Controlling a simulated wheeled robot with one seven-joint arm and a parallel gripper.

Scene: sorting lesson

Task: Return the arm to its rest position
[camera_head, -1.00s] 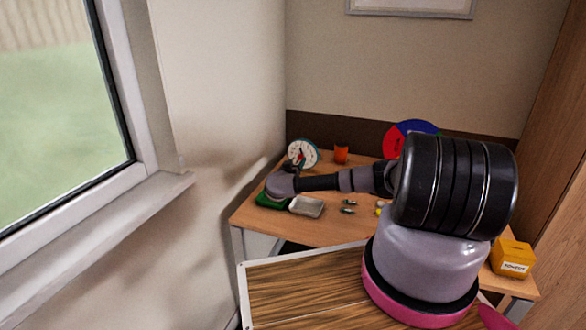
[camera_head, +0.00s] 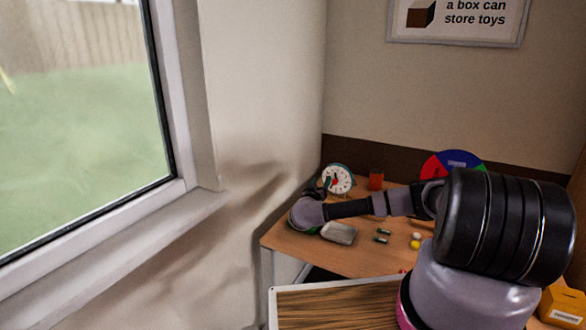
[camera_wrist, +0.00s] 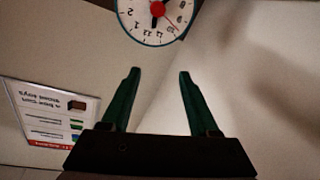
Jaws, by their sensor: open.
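My arm (camera_head: 350,207) stretches from the right across the back of the wooden table (camera_head: 290,240) toward its left end. In the wrist view my gripper (camera_wrist: 157,75) is open, with two dark green fingers apart and nothing between them. A toy clock (camera_wrist: 155,12) shows beyond the fingertips. The clock (camera_head: 338,179) stands just behind my wrist at the back left of the table.
A grey tray (camera_head: 339,233) lies right of my wrist. Small green-banded items (camera_head: 382,236) and a yellow ball (camera_head: 415,245) lie on the table. A yellow box (camera_head: 563,304) is far right. The wall and window are close on the left.

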